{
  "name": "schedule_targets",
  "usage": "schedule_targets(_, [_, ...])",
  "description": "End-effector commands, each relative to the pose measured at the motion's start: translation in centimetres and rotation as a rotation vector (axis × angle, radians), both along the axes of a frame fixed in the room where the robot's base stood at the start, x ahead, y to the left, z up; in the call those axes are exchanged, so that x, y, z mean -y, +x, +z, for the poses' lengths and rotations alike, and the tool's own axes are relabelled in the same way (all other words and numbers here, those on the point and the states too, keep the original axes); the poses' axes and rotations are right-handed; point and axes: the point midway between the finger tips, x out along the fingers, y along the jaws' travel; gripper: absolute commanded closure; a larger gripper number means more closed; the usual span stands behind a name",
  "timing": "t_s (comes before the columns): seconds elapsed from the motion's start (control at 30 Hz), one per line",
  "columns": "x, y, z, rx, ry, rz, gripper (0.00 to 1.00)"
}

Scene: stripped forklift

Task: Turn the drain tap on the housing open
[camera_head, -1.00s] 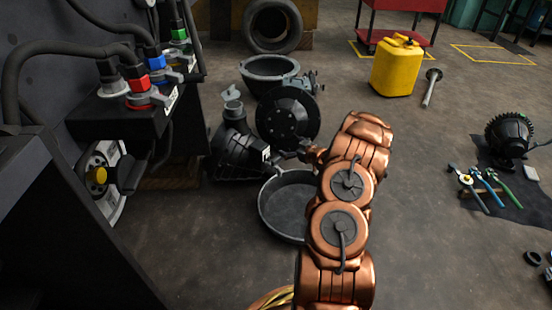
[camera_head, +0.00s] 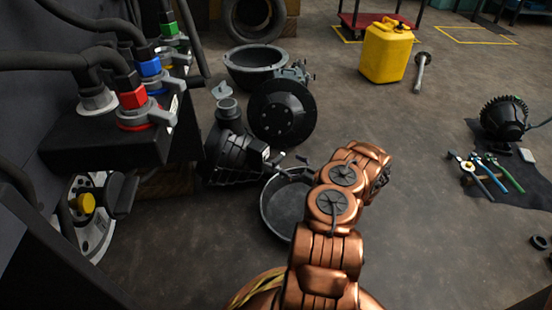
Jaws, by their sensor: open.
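The black ribbed housing (camera_head: 232,158) stands on the floor left of centre, with an upright pipe neck on top and a small pale tag on its right side. The drain tap cannot be clearly made out; its handle position is not readable. My gripper (camera_head: 281,163) is open, its dark fingers reaching left from behind my copper arm, close to the housing's right side. Whether it touches anything cannot be told. My wrist partly hides it. A round grey pan (camera_head: 284,212) lies on the floor below the gripper.
A black disc (camera_head: 283,112) and grey bell-shaped casting (camera_head: 255,68) stand behind the housing. A dark panel with coloured connectors (camera_head: 133,98) overhangs at left. A yellow can (camera_head: 386,52) stands at back right; tools (camera_head: 484,172) lie on a mat.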

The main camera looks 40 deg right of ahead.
Motion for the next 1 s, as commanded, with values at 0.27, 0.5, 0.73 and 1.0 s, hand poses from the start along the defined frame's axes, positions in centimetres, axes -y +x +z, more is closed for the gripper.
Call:
schedule_targets(0.27, [-0.8,4.1,-0.3,0.002,0.0,0.001,0.0])
schedule_targets(0.5, [-1.1,5.9,-0.1,0.001,0.001,0.0,0.0])
schedule_targets(0.73, [-1.1,6.0,0.0,0.0,0.001,-0.001,0.0])
schedule_targets(1.0, [-1.1,6.0,0.0,0.0,0.001,-0.001,0.21])
